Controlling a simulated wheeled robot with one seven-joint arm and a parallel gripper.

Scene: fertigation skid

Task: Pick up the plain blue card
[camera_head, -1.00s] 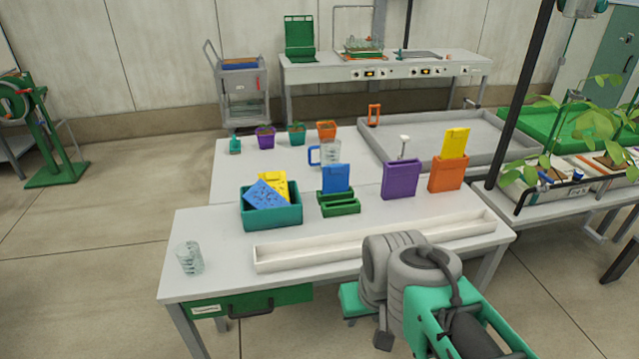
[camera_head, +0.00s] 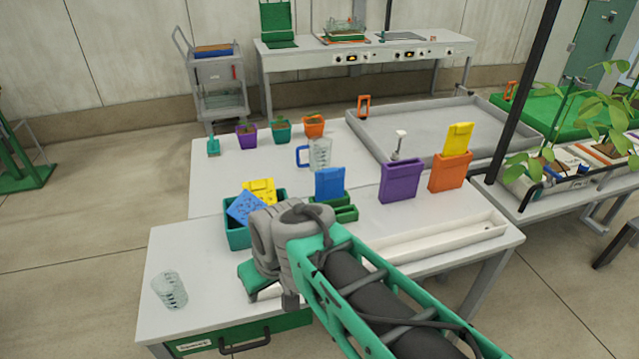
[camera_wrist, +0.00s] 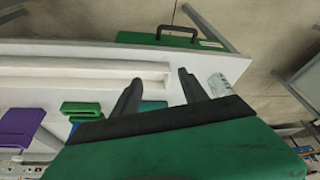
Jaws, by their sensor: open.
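The plain blue card (camera_head: 329,184) stands upright in a green slotted holder (camera_head: 346,213) on the table. In the wrist view, a small piece of blue (camera_wrist: 74,128) shows beside the green holder (camera_wrist: 81,108). A second blue card (camera_head: 248,208), with dark marks, leans in a teal box (camera_head: 237,236) with a yellow card (camera_head: 260,188). My gripper (camera_wrist: 158,79) is open, with nothing seen between its fingers, and is apart from the plain blue card. In the head view my arm hides part of the teal box and the holder, and the fingertips are not clear.
A purple holder (camera_head: 399,181) and an orange holder (camera_head: 449,172) with a yellow card (camera_head: 458,138) stand right of the card. A white trough (camera_head: 440,240) lies in front.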

